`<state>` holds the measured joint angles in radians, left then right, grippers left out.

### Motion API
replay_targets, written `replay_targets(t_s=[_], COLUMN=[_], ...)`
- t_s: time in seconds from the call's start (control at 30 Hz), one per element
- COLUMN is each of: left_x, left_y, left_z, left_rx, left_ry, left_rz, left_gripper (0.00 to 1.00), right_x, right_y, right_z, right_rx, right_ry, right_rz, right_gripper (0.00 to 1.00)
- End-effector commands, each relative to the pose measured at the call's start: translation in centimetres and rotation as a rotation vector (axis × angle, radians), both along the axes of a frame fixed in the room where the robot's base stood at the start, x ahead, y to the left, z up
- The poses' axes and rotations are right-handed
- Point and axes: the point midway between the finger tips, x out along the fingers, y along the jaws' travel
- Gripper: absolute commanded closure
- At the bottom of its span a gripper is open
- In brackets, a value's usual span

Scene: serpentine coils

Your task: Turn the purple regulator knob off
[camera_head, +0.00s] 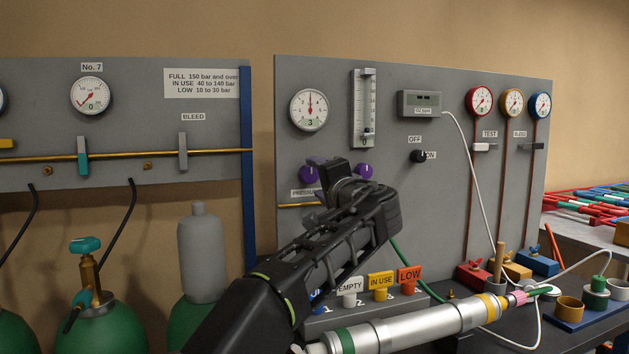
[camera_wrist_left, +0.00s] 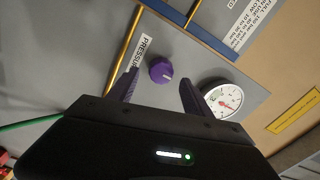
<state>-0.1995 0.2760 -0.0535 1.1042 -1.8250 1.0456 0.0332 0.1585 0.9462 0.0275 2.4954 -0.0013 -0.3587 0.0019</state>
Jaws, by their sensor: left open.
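A purple knob (camera_head: 308,174) is on the grey panel, just above the PRESSURE label (camera_head: 303,193) and below a round gauge (camera_head: 309,110) marked 3. A second purple knob (camera_head: 364,171) is to its right, under the flow tube. My left gripper (camera_head: 318,178) is open in front of the panel, at the left knob. In the left wrist view, the purple knob (camera_wrist_left: 161,70) with a pale mark shows between the two spread fingers of my left gripper (camera_wrist_left: 158,90), with gaps on both sides. Depth to the knob is hard to tell. My right gripper is not in view.
EMPTY, IN USE and LOW tags (camera_head: 380,280) stand below. Green bottles (camera_head: 100,325) stand left. A blue post (camera_head: 249,165) edges the neighbouring panel.

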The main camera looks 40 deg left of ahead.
Motion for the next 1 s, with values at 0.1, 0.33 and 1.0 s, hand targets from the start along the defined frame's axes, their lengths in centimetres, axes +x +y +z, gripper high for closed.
replay_targets(t_s=[0.1,0.33,1.0], left_x=[-1.2,-2.5,-2.5], left_y=[-1.8,-3.5,-3.6], left_z=[-0.2,-0.2,0.9], left_rx=[-0.001,0.000,-0.001], left_ry=[-0.001,0.000,-0.001], left_rz=[-0.003,0.000,0.000], left_gripper=[0.42,0.42,0.42], right_x=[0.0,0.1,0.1], right_y=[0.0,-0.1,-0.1], right_z=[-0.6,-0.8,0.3], right_rx=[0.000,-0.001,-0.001], right_ry=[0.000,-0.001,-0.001], right_rz=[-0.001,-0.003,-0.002], right_gripper=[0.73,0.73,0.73])
